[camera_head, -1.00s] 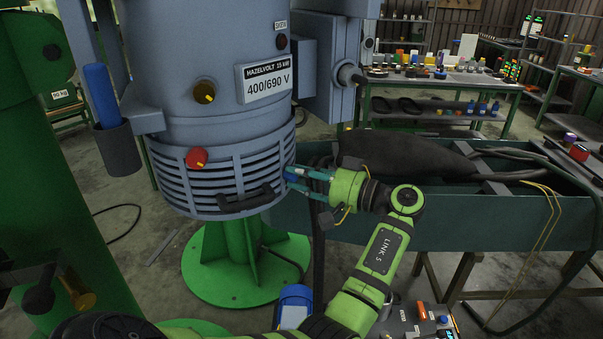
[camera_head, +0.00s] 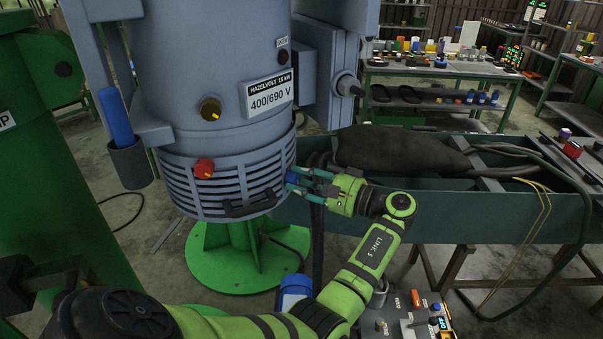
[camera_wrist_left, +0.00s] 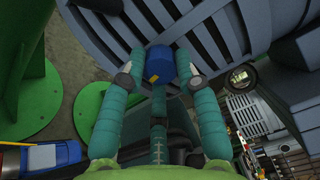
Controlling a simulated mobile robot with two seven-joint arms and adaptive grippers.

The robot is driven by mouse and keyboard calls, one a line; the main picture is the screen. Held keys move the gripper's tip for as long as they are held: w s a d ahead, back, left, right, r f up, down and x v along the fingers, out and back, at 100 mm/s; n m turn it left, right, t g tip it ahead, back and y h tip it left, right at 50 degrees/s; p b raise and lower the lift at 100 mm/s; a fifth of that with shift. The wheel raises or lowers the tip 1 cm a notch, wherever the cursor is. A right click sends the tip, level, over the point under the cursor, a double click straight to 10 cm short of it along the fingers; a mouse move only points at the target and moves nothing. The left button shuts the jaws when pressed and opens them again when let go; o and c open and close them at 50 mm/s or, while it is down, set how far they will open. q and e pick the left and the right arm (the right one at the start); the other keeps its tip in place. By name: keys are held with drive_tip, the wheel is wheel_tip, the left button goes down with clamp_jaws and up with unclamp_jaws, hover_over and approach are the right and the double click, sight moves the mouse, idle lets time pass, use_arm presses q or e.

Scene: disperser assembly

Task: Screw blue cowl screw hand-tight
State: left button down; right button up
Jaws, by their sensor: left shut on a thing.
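The blue cowl screw (camera_head: 291,177) sits at the right side of the slatted cowl (camera_head: 180,187) at the foot of the grey motor. In the left wrist view the blue screw (camera_wrist_left: 160,65) shows as a blue knob with a yellow mark, against the slats. My left gripper (camera_head: 301,182) reaches it from the right, and its teal fingers are closed around it. In the left wrist view the fingers (camera_wrist_left: 160,75) stand on both sides of the knob. How deep the screw sits is hidden. My right gripper is not in view.
A red knob (camera_head: 203,168) and a dark yellow-marked knob (camera_head: 210,108) sit on the motor. A black handle (camera_head: 250,204) is on the cowl. A green pedestal (camera_head: 235,258) stands below. A trough with a dark sack (camera_head: 400,152) lies to the right.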

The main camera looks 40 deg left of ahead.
use_arm(q)
drive_tip(key=shift+w+r+m+p, duration=0.1)
drive_tip(key=shift+m+p, duration=0.5)
drive_tip(key=shift+m, duration=0.4)
idle(0.3)
drive_tip(key=c, duration=0.9)
unclamp_jaws()
drive_tip(key=shift+w+a+f, duration=0.1)
drive_tip(key=shift+w+f, duration=0.05)
drive_tip(key=shift+f, duration=0.15)
drive_tip(key=shift+d, duration=0.25)
drive_tip(key=v, duration=1.1)
drive_tip(key=shift+w+d, duration=0.2)
drive_tip(key=shift+d, duration=0.05)
